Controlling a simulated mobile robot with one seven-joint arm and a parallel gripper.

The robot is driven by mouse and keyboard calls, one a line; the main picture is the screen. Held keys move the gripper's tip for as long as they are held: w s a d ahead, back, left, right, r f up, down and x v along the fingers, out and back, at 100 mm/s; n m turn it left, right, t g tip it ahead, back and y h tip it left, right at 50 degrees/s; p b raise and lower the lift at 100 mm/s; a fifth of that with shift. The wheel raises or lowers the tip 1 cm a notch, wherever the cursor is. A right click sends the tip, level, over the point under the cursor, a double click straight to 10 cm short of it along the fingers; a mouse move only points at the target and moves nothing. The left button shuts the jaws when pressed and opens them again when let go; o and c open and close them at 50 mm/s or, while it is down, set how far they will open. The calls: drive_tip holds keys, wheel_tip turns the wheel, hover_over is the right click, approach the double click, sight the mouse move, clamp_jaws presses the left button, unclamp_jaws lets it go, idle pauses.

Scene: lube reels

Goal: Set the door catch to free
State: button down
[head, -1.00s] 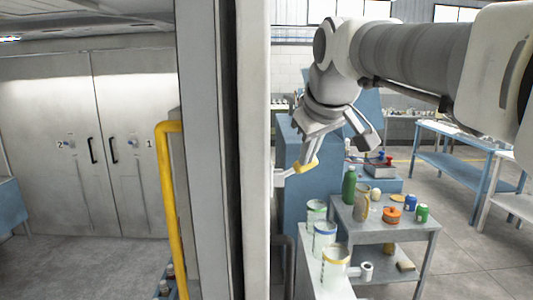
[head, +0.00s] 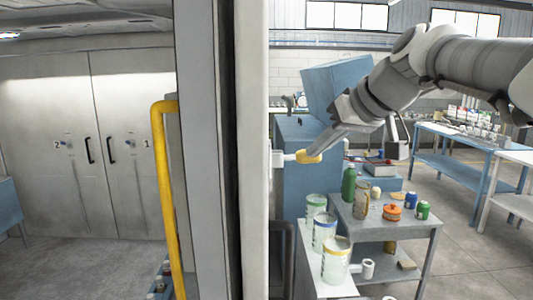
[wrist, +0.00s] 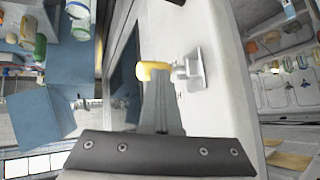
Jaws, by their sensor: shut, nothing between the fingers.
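The door catch has a yellow-ended lever (head: 308,157) on a pale mount (head: 278,158) at the edge of the white upright. In the head view the lever points right and lies nearly level. The wrist view shows the yellow end (wrist: 150,71) and the grey-white mount (wrist: 193,68). My gripper (head: 320,146) comes down from the upper right, its fingertips at the yellow end. In the wrist view my closed fingers (wrist: 160,76) overlap the yellow end; they hold nothing. I cannot tell whether they touch it. Any label by the catch is too small to read.
A yellow rail (head: 163,190) and grey double doors (head: 90,145) stand left of the upright. Below my gripper are several jars (head: 325,232) and a grey cart (head: 395,225) with bottles and cans. A blue cabinet (head: 300,185) stands behind the catch.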

drive_tip(key=f+y+b, duration=0.1)
drive_tip(key=b, duration=0.1)
drive_tip(key=f+m+y+b, duration=0.1)
drive_tip(key=f+y+b, duration=0.1)
drive_tip(key=shift+d+b, duration=0.35)
drive_tip(key=shift+r+p, duration=0.6)
drive_tip(key=shift+r, duration=0.2)
